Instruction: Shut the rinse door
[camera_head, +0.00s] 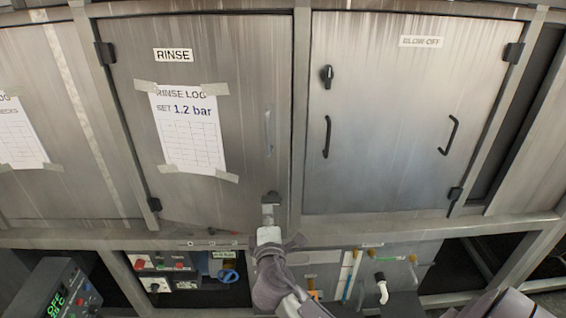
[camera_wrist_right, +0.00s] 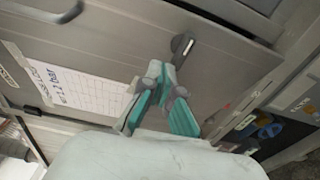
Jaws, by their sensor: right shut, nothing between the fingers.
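The rinse door (camera_head: 235,120) is a grey steel panel labelled RINSE, hinged on its left side, with a taped rinse log sheet (camera_head: 188,130). It stands shut or nearly shut; I cannot tell if it is fully flush. A dark latch (camera_wrist_right: 183,46) sits near its lower right corner. My right gripper (camera_head: 269,212) is shut and empty, in front of the door's lower right corner at the latch. In the right wrist view its green-padded fingers (camera_wrist_right: 164,74) are close to the latch; contact is unclear. My left gripper is out of view.
The blow-off door (camera_head: 395,110), with black handles and a dark latch, is on the right. Below run a steel frame rail and open bays with a valve panel (camera_head: 180,268), coloured tools and a white nozzle (camera_head: 382,290). A digital display box (camera_head: 58,292) stands at lower left.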

